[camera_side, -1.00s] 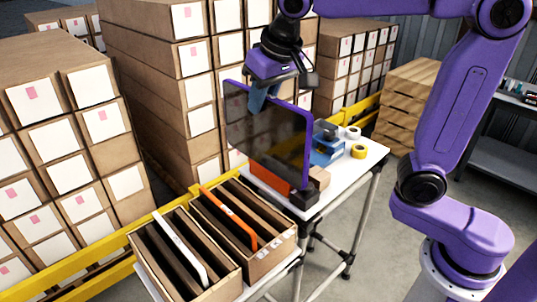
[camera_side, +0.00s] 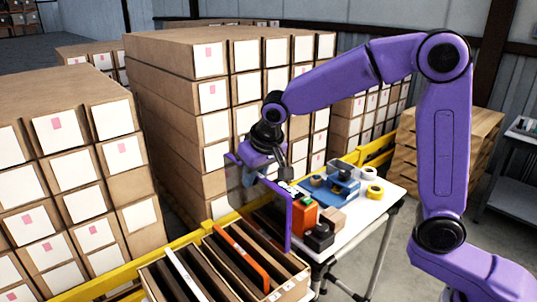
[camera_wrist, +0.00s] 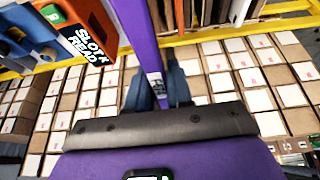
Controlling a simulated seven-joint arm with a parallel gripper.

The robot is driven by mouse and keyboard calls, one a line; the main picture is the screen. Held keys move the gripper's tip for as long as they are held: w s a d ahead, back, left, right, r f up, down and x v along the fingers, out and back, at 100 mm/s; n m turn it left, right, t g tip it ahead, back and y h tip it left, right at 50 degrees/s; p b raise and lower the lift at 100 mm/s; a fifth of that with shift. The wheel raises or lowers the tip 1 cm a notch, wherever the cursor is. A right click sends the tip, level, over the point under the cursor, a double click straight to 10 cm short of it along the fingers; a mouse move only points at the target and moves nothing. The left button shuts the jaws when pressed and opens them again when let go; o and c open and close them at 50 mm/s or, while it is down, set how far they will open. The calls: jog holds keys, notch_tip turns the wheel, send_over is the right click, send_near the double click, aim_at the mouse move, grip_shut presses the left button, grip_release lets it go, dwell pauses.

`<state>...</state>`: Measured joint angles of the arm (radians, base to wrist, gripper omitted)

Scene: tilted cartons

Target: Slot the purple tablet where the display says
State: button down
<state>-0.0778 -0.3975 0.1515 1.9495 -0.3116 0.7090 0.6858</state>
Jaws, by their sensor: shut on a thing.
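My gripper (camera_side: 247,176) is shut on the top of the purple tablet (camera_side: 289,226), which hangs upright. In the wrist view the fingers (camera_wrist: 158,92) pinch the tablet (camera_wrist: 143,35), seen nearly edge-on. The tablet is above the table edge beside the right carton (camera_side: 285,290); its lower end overlaps that carton in the side view, and I cannot tell if they touch. That carton holds an orange tablet (camera_side: 243,257). An orange device with a green display (camera_side: 305,217) stands on the table; it also shows in the wrist view (camera_wrist: 66,12), its reading unclear.
The left carton (camera_side: 153,285) holds a white tablet (camera_side: 184,273). A black sign (camera_wrist: 88,45) with partly legible lettering, a black box (camera_side: 319,238), a blue object (camera_side: 342,180) and tape rolls (camera_side: 374,191) are near. A yellow rail (camera_side: 120,273) and stacked boxes (camera_side: 190,90) stand behind.

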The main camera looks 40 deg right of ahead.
jog(key=x, duration=0.5)
jog(key=s+x, duration=0.1)
jog(key=x, duration=0.2)
jog(key=shift+f, duration=7.15)
jog(key=shift+f, duration=0.35)
jog(key=c, duration=0.9)
grip_release()
jog(key=shift+c, duration=0.2)
jog(key=shift+v, duration=8.7)
jog(key=shift+w+d, duration=0.1)
jog(key=shift+d, duration=0.05)
